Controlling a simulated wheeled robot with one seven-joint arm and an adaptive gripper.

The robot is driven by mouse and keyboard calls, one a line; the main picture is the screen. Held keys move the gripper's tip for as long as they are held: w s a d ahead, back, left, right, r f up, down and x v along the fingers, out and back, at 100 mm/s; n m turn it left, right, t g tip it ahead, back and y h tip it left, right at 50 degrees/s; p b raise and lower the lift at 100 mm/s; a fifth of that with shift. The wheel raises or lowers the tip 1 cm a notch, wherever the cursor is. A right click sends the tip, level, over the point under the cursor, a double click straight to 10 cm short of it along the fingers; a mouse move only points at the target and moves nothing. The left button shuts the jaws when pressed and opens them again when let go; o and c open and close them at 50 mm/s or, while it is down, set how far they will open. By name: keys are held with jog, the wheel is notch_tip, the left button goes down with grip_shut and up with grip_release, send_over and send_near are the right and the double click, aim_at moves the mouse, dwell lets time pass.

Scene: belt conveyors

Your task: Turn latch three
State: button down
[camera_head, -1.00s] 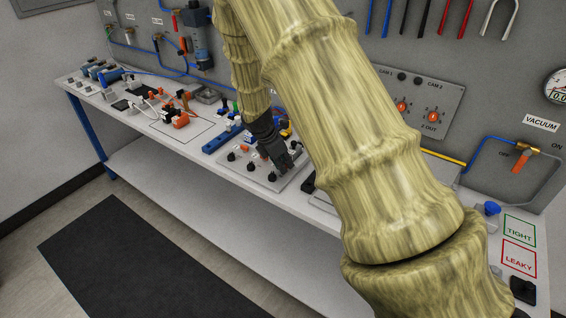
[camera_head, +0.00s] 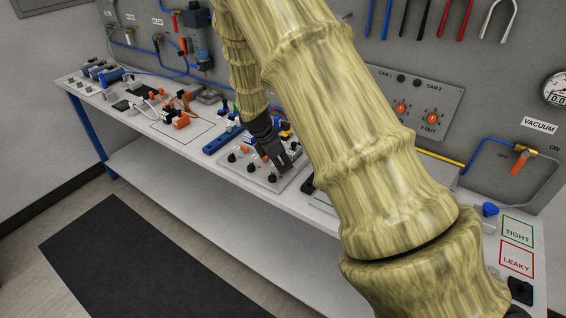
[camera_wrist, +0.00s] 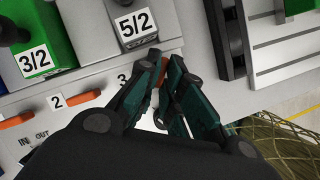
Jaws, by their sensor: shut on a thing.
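A latch with an orange lever (camera_wrist: 163,67) sits beside a partly covered "3" label in the wrist view. My gripper (camera_wrist: 162,60) is shut on this lever, with one dark green finger on each side, and only a thin orange strip shows between the fingertips. In the head view my gripper (camera_head: 285,164) points down at the grey latch panel (camera_head: 250,179) on the bench. The lever is hidden there. My fingers and palm cover part of the panel in the wrist view.
Another orange lever (camera_wrist: 78,98) marked "2" lies left of my gripper. A green "3/2" block (camera_wrist: 40,45) and a grey "5/2" block (camera_wrist: 130,25) stand close beyond the fingertips. A dark rail (camera_wrist: 232,40) stands to the right.

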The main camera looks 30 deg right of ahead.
jog(key=m, duration=0.1)
jog(key=m+g+p, duration=0.1)
jog(key=m, duration=0.3)
jog(key=shift+w+d+r+g+y+p, duration=0.1)
jog(key=shift+w+d+g+y+p, duration=0.05)
jog(key=shift+w+g+y+p, duration=0.2)
jog(key=shift+w+d+m+g+y+p, duration=0.15)
jog(key=shift+m+g+y, duration=0.25)
jog(key=shift+m, duration=0.8)
jog(key=shift+s+m+g+y+p, duration=0.15)
jog(key=shift+m+g+y, duration=0.15)
jog(key=shift+m, duration=0.9)
jog(key=shift+w, duration=0.1)
jog(key=c, duration=1.8)
grip_release()
jog(key=shift+c, duration=0.2)
